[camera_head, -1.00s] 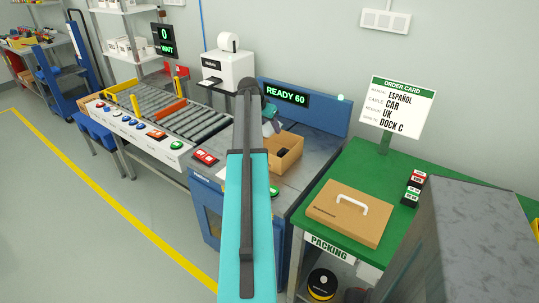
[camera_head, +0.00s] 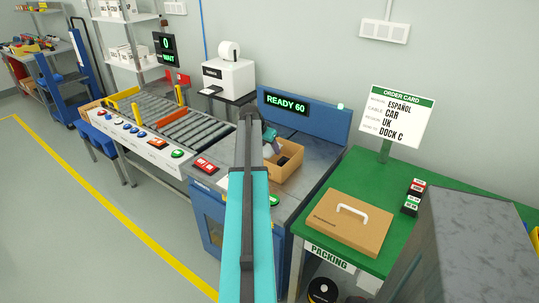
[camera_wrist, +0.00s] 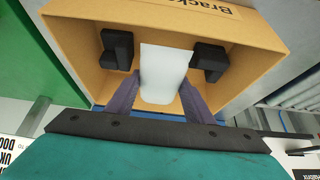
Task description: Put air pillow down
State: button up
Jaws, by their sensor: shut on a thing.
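My gripper (camera_wrist: 160,82) is shut on a pale, whitish air pillow (camera_wrist: 163,62), with one dark finger on each side of it. In the wrist view the pillow is over the open cardboard box (camera_wrist: 74,50), between two black blocks (camera_wrist: 116,47) (camera_wrist: 208,61). I cannot tell whether the pillow touches the box floor. In the head view my gripper (camera_head: 270,136) is at the box (camera_head: 288,170) on the grey bench. The pillow cannot be made out there, and my arm covers part of the box.
A green packing table (camera_head: 330,192) with a closed brown carton (camera_head: 345,222) and an order card (camera_head: 396,116) is at the right. A roller conveyor (camera_head: 185,120) and a printer (camera_head: 228,77) are at the left.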

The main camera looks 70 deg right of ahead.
jog(key=shift+f+p, duration=0.3)
jog(key=shift+f, duration=1.55)
jog(key=shift+f+b, duration=0.4)
jog(key=shift+f, duration=0.2)
jog(key=o, duration=0.8)
jog(key=shift+r, duration=0.2)
